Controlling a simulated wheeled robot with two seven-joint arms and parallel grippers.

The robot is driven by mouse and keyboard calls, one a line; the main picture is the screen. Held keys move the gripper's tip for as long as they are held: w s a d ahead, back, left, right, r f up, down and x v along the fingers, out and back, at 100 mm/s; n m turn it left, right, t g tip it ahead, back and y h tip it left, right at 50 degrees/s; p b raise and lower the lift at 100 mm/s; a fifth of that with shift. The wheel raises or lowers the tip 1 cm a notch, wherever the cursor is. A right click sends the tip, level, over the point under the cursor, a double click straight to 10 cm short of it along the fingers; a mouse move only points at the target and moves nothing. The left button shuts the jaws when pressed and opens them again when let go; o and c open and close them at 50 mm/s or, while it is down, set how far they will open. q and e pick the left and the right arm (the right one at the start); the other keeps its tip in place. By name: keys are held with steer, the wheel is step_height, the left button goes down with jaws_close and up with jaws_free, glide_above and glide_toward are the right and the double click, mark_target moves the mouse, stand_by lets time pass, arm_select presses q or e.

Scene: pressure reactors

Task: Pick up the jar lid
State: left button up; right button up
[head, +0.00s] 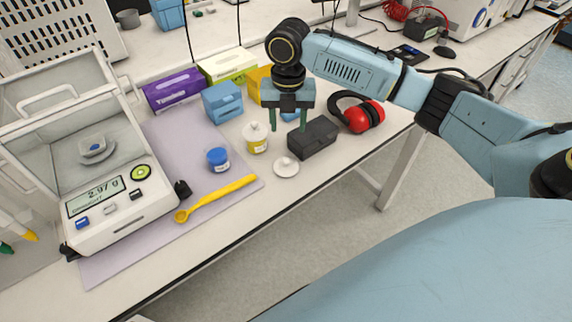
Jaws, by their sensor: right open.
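A small round white lid (286,167) with a raised knob lies flat on the bench near its front edge. A white jar (256,137) with a yellow label stands to its upper left; its white top has a knob too. My right gripper (288,128) points down with its green fingers apart and nothing between them. It is above the bench, further back than the lid, near the black box. A small blue thing (290,115) shows behind its fingers. My left gripper is not in view.
A black box (313,137) stands just right of the lid, red earmuffs (364,115) beyond. A blue-lidded jar (218,159) and yellow spoon (215,198) are on the grey mat (150,235). A balance (110,190) stands left. Glove boxes (173,89) line the back.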

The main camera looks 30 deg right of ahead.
mark_target(286, 159)
steer(key=f, duration=0.8)
steer(key=f+b, duration=0.1)
steer(key=f, duration=0.3)
steer(key=shift+a+f, duration=0.2)
steer(key=shift+a, duration=0.1)
jaws_close()
